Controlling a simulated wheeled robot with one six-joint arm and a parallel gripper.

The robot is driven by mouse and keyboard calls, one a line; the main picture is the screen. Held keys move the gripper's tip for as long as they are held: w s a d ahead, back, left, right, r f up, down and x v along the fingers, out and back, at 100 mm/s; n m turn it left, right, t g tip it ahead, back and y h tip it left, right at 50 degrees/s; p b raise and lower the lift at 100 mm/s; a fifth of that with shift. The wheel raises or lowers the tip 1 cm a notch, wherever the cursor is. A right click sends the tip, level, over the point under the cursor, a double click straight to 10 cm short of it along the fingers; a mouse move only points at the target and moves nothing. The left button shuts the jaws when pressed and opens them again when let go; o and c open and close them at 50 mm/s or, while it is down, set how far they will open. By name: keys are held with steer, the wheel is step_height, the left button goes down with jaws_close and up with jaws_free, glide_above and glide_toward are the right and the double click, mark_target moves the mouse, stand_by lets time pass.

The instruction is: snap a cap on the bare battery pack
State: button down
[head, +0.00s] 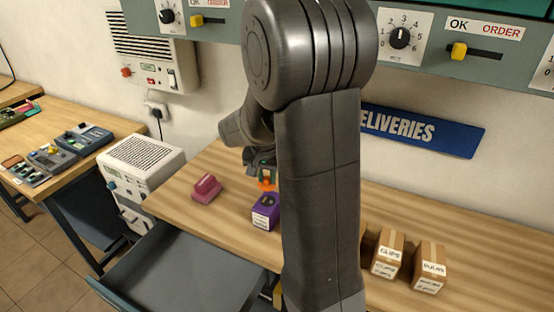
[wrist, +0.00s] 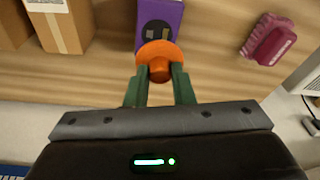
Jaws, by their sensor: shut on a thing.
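My gripper (wrist: 160,85) is shut on an orange cap (wrist: 160,55), a round disc with a knob, in the wrist view. In the head view the cap (head: 267,183) shows just left of my arm, above or near a purple battery pack (head: 265,211) on the wooden bench. The pack also shows in the wrist view (wrist: 172,15), beyond the cap, with a dark round patch and small plates on its face. The cap overlaps the pack's near end in the wrist view; I cannot tell whether they touch. My arm hides part of the bench.
A pink object (head: 205,188) lies left of the pack. Cardboard boxes (head: 388,252) (head: 430,265) stand at the right of the bench (head: 505,275). An open grey drawer (head: 190,270) is in front. A white unit (head: 142,165) stands at the left end.

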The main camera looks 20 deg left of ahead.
mark_target(267, 186)
steer(key=shift+w+f, duration=0.1)
steer(key=shift+w, duration=0.2)
steer(key=shift+s+f+b, duration=0.15)
steer(key=shift+f+b, duration=0.2)
steer(key=shift+s+b+x, duration=0.2)
steer(key=shift+b+x, duration=0.45)
steer(key=shift+x, duration=0.25)
steer(key=shift+s+b+x, duration=0.15)
steer(key=shift+b+x, duration=0.55)
steer(key=shift+x, duration=0.15)
steer(key=shift+s+b+x, duration=0.2)
steer(key=shift+b+x, duration=0.45)
steer(key=shift+x, duration=0.25)
steer(key=shift+d+f, duration=0.1)
steer(key=shift+d, duration=0.1)
steer(key=shift+f+b, duration=0.15)
steer(key=shift+b, duration=0.35)
steer(key=c, duration=0.7)
jaws_free()
